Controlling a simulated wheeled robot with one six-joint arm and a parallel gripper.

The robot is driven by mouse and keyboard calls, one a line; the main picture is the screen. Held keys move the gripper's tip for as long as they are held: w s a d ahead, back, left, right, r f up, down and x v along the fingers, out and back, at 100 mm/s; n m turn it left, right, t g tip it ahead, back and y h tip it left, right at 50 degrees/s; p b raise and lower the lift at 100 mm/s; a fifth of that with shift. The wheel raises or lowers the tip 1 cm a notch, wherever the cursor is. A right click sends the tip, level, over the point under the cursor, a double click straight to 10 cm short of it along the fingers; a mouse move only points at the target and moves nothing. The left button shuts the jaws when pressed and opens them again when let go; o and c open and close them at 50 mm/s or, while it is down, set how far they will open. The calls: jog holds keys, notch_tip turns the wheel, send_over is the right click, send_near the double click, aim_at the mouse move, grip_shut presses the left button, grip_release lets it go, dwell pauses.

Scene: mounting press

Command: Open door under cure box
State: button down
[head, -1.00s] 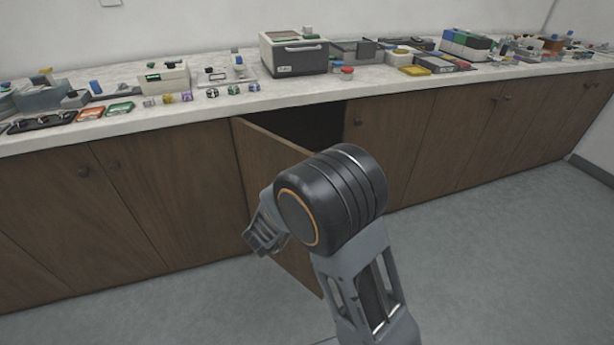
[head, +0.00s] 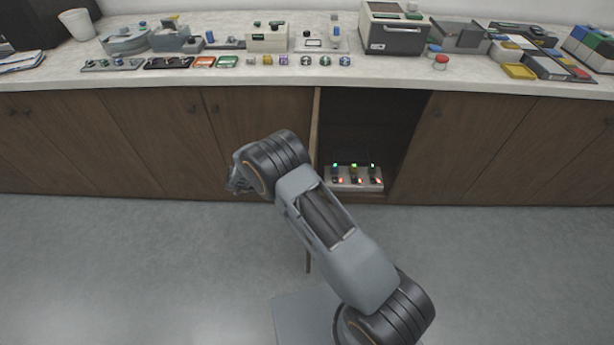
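The cure box (head: 393,38), a pale box with a dark front and a handle, stands on the counter. Below it the cabinet is open, with a dark interior. Its brown wooden door (head: 315,125) is hinged on the left and swung out, seen nearly edge-on. My arm covers much of the door's lower part. My gripper (head: 238,182) is to the left of the door, apart from it, in front of a neighbouring closed door. Its fingers are small and mostly turned away, so I cannot tell if they are open.
Inside the open cabinet a pale unit (head: 353,178) with several small lit devices sits low down. Closed cabinet doors (head: 470,145) lie to either side. The counter (head: 300,78) is crowded with equipment. The grey floor (head: 120,265) in front is clear.

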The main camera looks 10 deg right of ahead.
jog(key=shift+w+a+r, duration=0.1)
jog(key=shift+a, duration=0.2)
jog(key=c, duration=0.8)
grip_release()
